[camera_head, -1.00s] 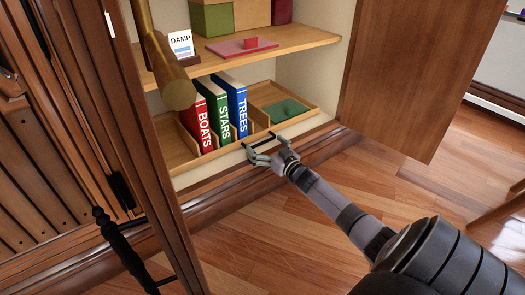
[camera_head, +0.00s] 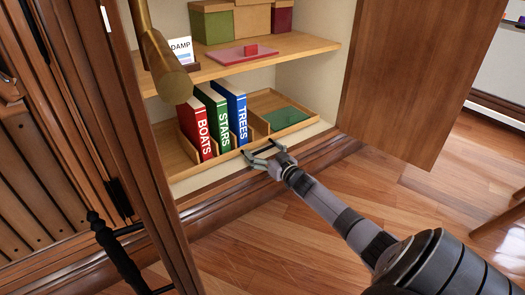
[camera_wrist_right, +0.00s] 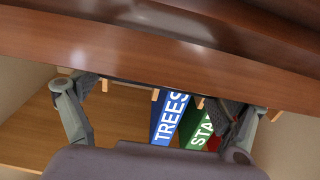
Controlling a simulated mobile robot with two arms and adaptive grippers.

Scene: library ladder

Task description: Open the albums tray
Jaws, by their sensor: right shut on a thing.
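The albums tray (camera_head: 187,150) is a low wooden tray on the cabinet's bottom level. The red BOATS (camera_head: 203,135), green STARS (camera_head: 223,125) and blue TREES (camera_head: 242,118) albums stand upright in it. My right gripper (camera_head: 256,155) is at the tray's front edge, its fingers shut on a thin dark handle bar. The handle (camera_wrist_right: 150,84) also shows in the right wrist view as a dark bar between the fingers, with TREES and STARS beside it. The fingers partly hide the handle. My left gripper is not in view.
The shelf above (camera_head: 250,62) holds a DAMP card (camera_head: 180,47), a pink slab (camera_head: 240,53) and boxes. The cabinet door (camera_head: 415,80) stands open at right. Floor (camera_head: 350,185) in front is clear.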

